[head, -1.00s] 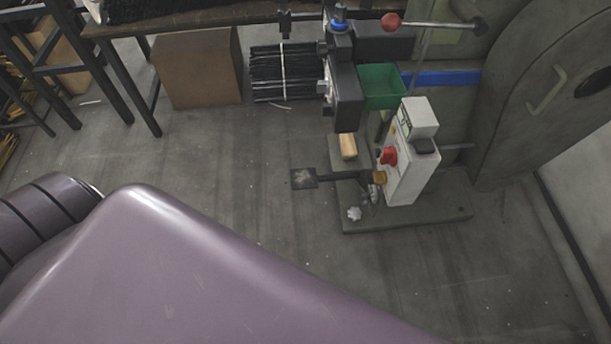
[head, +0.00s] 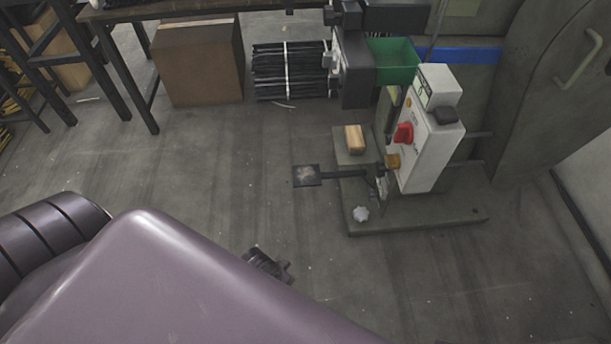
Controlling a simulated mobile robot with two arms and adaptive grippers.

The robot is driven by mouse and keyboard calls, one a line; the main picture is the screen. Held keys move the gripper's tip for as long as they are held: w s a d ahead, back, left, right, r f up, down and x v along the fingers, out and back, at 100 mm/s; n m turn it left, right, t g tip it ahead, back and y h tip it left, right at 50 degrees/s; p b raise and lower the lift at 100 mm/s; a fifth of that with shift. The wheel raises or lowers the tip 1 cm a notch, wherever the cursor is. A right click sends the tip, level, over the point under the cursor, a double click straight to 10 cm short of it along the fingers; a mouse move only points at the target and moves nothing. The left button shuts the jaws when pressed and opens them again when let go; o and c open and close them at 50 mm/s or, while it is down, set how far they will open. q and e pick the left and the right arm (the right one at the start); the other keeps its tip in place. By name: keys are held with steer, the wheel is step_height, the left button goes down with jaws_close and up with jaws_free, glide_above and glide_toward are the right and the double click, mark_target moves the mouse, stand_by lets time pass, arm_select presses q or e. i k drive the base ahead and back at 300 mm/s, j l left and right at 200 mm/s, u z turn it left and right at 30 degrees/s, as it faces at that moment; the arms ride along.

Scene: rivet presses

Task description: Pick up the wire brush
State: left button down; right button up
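A small light wooden block (head: 354,139), which may be the wire brush, lies on the base plate of the rivet press (head: 430,215). I can make out no bristles on it. A dark jointed part, seemingly my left gripper (head: 268,263), pokes out from behind my purple arm, low in the middle of the head view. It is well short of the block, with bare floor between. Most of it is hidden, so its fingers cannot be judged. My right gripper is not in view.
The press has a white control box (head: 430,135) with a red knob, a green bin (head: 393,60) and a dark square pedal-like plate (head: 307,176) sticking out left. A cardboard box (head: 198,62) and a bundle of black rods (head: 290,72) stand behind. The middle floor is clear.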

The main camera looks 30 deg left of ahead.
mark_target(354, 136)
steer(key=i+j+z, duration=0.1)
steer(key=j+z, duration=0.15)
steer(key=j, duration=0.5)
steer(key=j+z, duration=0.2)
steer(key=j, duration=0.5)
steer(key=i, duration=0.05)
